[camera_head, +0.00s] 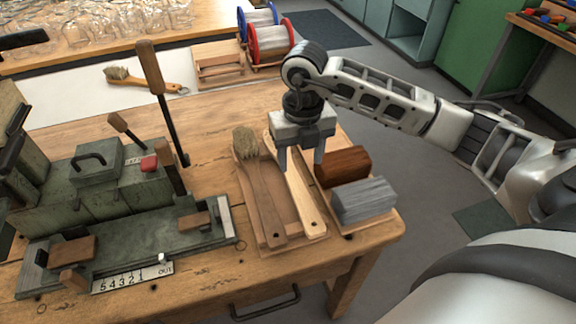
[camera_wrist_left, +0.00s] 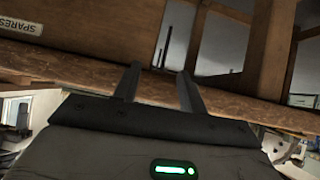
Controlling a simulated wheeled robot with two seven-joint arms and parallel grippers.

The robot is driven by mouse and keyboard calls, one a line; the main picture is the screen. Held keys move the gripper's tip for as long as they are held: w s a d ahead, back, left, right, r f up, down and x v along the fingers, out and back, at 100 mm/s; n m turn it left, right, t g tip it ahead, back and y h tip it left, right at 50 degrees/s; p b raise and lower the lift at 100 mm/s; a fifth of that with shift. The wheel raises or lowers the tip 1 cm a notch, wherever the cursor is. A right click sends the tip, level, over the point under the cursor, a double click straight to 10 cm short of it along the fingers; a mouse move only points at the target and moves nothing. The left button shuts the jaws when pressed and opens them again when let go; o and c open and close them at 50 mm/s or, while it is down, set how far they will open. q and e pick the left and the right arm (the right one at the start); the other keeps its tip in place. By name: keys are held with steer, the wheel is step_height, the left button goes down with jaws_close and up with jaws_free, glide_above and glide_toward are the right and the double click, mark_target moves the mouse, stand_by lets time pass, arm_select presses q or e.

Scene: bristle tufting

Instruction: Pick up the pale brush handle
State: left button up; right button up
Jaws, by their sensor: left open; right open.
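The pale brush handle (camera_head: 303,203) lies lengthwise in a shallow wooden tray (camera_head: 276,241) on the workbench, with a hole at its near end. A darker brush with tan bristles (camera_head: 262,186) lies beside it on the left. My right gripper (camera_head: 303,162) is open and points down above the upper part of the pale handle, its fingers on either side of it in the picture. Whether they reach down to the handle's level I cannot tell. My left gripper (camera_wrist_left: 158,82) is open and empty in the left wrist view, close to a wooden edge; it is not in the head view.
A brown block (camera_head: 342,165) and a grey block (camera_head: 364,200) sit right of the tray. A green metal machine with a tall lever (camera_head: 160,95) fills the bench's left side. Wire spools (camera_head: 270,42) and another brush (camera_head: 143,82) lie farther back. A box labelled SPARES (camera_wrist_left: 60,30) shows in the wrist view.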

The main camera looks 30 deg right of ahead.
mark_target(295, 182)
steer(key=shift+w+a+f+p, duration=0.1)
steer(key=shift+f+p, duration=0.05)
steer(key=shift+f, duration=0.95)
steer(key=shift+w+a+f+p, duration=0.1)
steer(key=shift+a+f+p, duration=0.1)
steer(key=shift+f, duration=0.95)
steer(key=shift+w+a+f+p, duration=0.1)
steer(key=shift+f+p, duration=0.05)
steer(key=shift+f, duration=0.95)
steer(key=c, duration=1.1)
